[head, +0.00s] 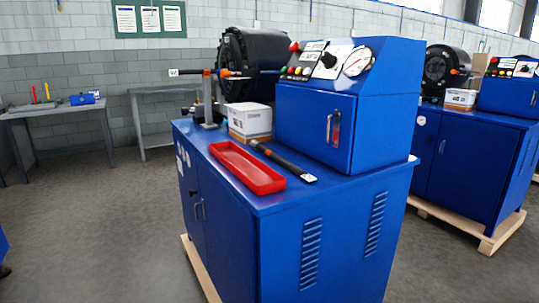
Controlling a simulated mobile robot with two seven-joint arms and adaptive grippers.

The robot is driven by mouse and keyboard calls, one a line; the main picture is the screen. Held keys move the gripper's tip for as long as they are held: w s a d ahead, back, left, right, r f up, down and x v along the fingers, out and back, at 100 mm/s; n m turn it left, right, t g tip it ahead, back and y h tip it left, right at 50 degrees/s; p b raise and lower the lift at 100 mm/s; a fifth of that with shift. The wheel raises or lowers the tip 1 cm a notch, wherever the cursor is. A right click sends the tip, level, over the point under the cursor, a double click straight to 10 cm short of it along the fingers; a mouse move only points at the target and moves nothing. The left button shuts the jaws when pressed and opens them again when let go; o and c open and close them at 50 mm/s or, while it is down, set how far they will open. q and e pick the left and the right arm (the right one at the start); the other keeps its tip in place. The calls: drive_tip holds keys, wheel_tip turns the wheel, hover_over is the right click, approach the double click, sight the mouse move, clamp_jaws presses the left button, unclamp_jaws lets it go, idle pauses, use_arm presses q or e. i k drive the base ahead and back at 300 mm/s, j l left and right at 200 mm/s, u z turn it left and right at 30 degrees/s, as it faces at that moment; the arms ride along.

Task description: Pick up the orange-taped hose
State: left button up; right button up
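A black hose (286,161) lies on the blue cabinet top, beside the red tray and in front of the control box. Its near end carries a small white label, and its far end shows a little orange near the white box. A second dark rod or hose (240,76) with an orange band sits level at the black crimper head (252,62), on an upright support with a white tag at its left end. I cannot tell for certain which one is the orange-taped hose. Neither of my grippers is in view.
The red tray (246,182) looks empty. A white box (250,121) and the blue control box (315,128) stand behind the hose. The cabinet (330,240) rests on a wooden pallet. A similar machine (475,145) stands right. Grey floor (90,235) is open at left.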

sight(255, 144)
drive_tip(key=i+l+u, duration=0.25)
drive_tip(key=l, duration=0.35)
drive_tip(key=i+l+u, duration=0.1)
drive_tip(key=i+l, duration=0.15)
drive_tip(key=i+l+u, duration=0.15)
drive_tip(key=l, duration=0.3)
drive_tip(key=i+l+u, duration=0.1)
drive_tip(key=l, duration=0.25)
drive_tip(key=i+l+u, duration=0.1)
drive_tip(key=l, duration=0.25)
drive_tip(key=i, duration=0.05)
